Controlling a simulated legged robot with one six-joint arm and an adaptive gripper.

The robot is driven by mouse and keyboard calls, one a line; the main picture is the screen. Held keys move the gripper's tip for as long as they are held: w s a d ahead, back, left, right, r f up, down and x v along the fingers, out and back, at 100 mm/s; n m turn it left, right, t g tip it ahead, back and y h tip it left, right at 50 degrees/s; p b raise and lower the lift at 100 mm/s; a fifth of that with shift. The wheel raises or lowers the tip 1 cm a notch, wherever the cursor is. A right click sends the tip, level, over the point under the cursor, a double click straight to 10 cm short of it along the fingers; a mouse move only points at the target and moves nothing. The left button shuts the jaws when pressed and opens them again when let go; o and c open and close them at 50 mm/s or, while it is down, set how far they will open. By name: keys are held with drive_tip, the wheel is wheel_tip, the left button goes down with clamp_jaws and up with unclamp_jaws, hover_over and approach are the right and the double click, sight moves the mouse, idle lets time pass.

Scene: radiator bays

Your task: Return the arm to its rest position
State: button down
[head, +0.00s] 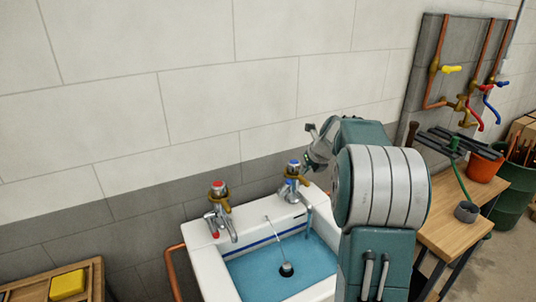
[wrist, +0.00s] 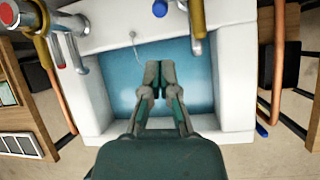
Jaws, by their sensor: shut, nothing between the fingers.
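My arm is raised and folded at the right of the sink in the head view. My gripper (wrist: 158,80) is shut and empty in the wrist view, with its fingertips together over the sink basin. In the head view the arm hides most of the gripper; part of the wrist shows beside the blue-marked tap. The white sink (head: 205,262) holds blue water (head: 262,275). A red-marked tap (head: 220,210) and a blue-marked tap (head: 293,180) stand on its back rim. A plug (head: 287,269) on a chain lies in the basin.
A wooden bench (head: 447,215) stands right of the sink, with a red bucket (head: 484,165) and a grey cup (head: 466,211). Copper pipes with coloured valve handles (head: 452,69) are on the wall. A wooden crate with a yellow sponge (head: 67,285) is at lower left.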

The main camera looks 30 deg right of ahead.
drive_tip(key=s+a+r+n, duration=0.4)
drive_tip(key=s+a+n, duration=0.2)
drive_tip(key=a+n, duration=0.35)
drive_tip(key=s+a+r+n, duration=0.4)
drive_tip(key=s+a+n, duration=0.3)
drive_tip(key=a+n, duration=0.3)
drive_tip(key=s+a+f+n, duration=0.2)
drive_tip(key=s+a+n, duration=0.2)
drive_tip(key=s+n, duration=0.5)
drive_tip(key=s+a+f+n, duration=0.2)
drive_tip(key=s+a+n, duration=0.3)
drive_tip(key=s+n, duration=0.3)
drive_tip(key=shift+s+a+n+g+h, duration=0.3)
drive_tip(key=shift+s+n+g+h, duration=0.1)
drive_tip(key=shift+n, duration=0.35)
